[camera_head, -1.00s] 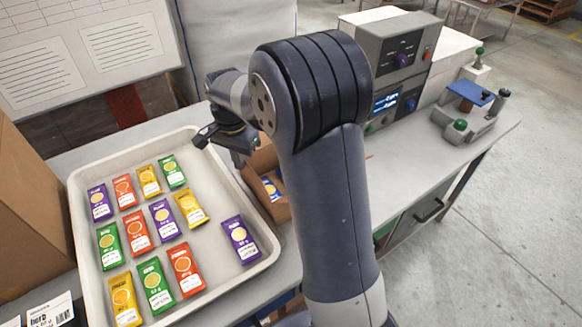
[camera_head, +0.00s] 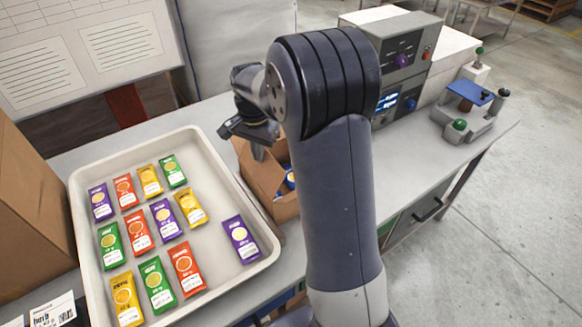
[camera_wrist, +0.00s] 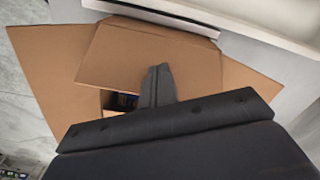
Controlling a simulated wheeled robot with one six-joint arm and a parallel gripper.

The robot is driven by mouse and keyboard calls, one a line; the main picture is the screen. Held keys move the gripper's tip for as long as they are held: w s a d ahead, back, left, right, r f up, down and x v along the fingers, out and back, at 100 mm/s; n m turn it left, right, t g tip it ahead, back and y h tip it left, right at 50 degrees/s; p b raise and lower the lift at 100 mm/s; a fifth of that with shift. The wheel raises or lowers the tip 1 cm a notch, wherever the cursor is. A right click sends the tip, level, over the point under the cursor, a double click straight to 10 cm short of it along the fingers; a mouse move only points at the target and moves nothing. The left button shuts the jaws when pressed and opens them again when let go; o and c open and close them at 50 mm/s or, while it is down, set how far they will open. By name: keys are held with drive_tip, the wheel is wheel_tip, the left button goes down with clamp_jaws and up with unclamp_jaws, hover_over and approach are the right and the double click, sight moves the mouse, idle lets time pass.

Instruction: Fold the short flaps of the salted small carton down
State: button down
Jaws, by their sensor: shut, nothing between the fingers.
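The small brown carton (camera_head: 262,178) stands on the table just right of the tray, partly hidden behind my arm. No label on it is readable. My gripper (camera_head: 258,150) is over the carton's opening, shut and empty. In the wrist view, my closed fingers (camera_wrist: 158,85) are at the edge of one flap (camera_wrist: 140,55), which leans over part of the opening. Other flaps spread outward at the left (camera_wrist: 48,62) and right (camera_wrist: 245,88). A dark blue item (camera_wrist: 125,100) shows inside. The carton's near side is hidden by my gripper. Contact with the flap is unclear.
A white tray (camera_head: 82,235) with several coloured packets lies left of the carton. A larger cardboard box (camera_head: 30,215) stands at the far left. A grey machine with a display (camera_head: 400,60) and a small scale-like device (camera_head: 470,115) stand at the right.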

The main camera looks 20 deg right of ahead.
drive_tip(key=shift+w+d+f, duration=0.15)
drive_tip(key=shift+d, duration=0.4)
drive_tip(key=shift+w+d+f, duration=0.1)
drive_tip(key=shift+d, duration=0.4)
drive_tip(key=shift+f, duration=0.1)
drive_tip(key=shift+w+d+f+b, duration=0.15)
drive_tip(key=shift+d+f+b, duration=0.35)
drive_tip(key=shift+d+f, duration=0.6)
drive_tip(key=shift+w+d+f+b, duration=0.1)
drive_tip(key=shift+d+f+b, duration=0.25)
drive_tip(key=shift+f, duration=0.2)
drive_tip(key=shift+w+d+f+b, duration=0.1)
drive_tip(key=shift+d+f+b, duration=0.25)
drive_tip(key=shift+f, duration=0.4)
